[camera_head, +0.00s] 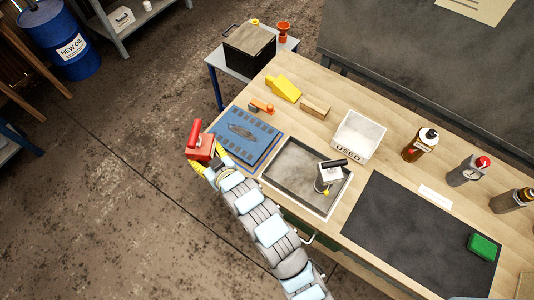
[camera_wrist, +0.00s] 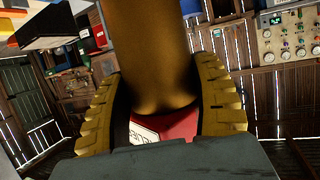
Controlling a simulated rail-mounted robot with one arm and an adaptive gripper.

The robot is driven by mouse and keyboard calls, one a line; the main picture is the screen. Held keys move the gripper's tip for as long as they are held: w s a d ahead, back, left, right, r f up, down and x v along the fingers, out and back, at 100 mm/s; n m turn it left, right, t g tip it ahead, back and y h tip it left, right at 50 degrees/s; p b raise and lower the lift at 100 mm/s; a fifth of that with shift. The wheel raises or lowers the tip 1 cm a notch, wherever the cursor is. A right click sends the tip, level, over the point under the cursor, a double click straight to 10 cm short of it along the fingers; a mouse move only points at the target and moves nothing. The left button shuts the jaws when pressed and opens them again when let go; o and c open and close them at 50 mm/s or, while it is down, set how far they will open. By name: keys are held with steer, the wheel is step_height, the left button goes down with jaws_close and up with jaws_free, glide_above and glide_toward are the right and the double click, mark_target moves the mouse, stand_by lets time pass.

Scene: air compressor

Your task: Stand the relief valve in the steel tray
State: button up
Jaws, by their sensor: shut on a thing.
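My gripper (camera_wrist: 162,100) is shut on a brass stem (camera_wrist: 155,45) with a red, labelled body (camera_wrist: 172,128) behind it. I take this to be the relief valve; in the head view its red block and handle (camera_head: 200,148) show above the yellow fingers. It is held in the air, off the bench's left edge beside the blue mat. The grey steel tray (camera_head: 285,160) lies on the bench to its right. A pale valve-like part (camera_head: 328,173) with a black handle and yellow tip is in the tray's right half. The left half is bare.
The blue mat (camera_head: 240,138) lies between my gripper and the tray. A white "USED" bin (camera_head: 357,135) stands behind the tray. A yellow wedge (camera_head: 284,88), a wooden block (camera_head: 315,106) and an orange part (camera_head: 261,107) lie farther back. A dark mat (camera_head: 420,235) is at right.

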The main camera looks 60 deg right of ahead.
steer(key=s+d+f+m+g+h, duration=0.1)
steer(key=s+d+m+g+h, duration=0.3)
steer(key=s, duration=1)
steer(key=s+d+f+m+t+h, duration=0.15)
steer(key=s+d, duration=0.35)
steer(key=s, duration=0.9)
steer(key=shift+g, duration=0.35)
steer(key=w+d+f+b, duration=0.2)
steer(key=d+f+b, duration=0.1)
steer(key=f+b, duration=0.1)
steer(key=w+d+f+b, duration=0.3)
steer(key=d+f+b, duration=0.1)
steer(key=b, duration=0.2)
steer(key=w+d+f+b, duration=0.3)
steer(key=d+f+b, duration=0.1)
steer(key=f+b, duration=0.1)
steer(key=shift+d, duration=0.15)
steer(key=shift+w, duration=0.1)
steer(key=o, duration=1.3)
steer(key=shift+c, duration=0.2)
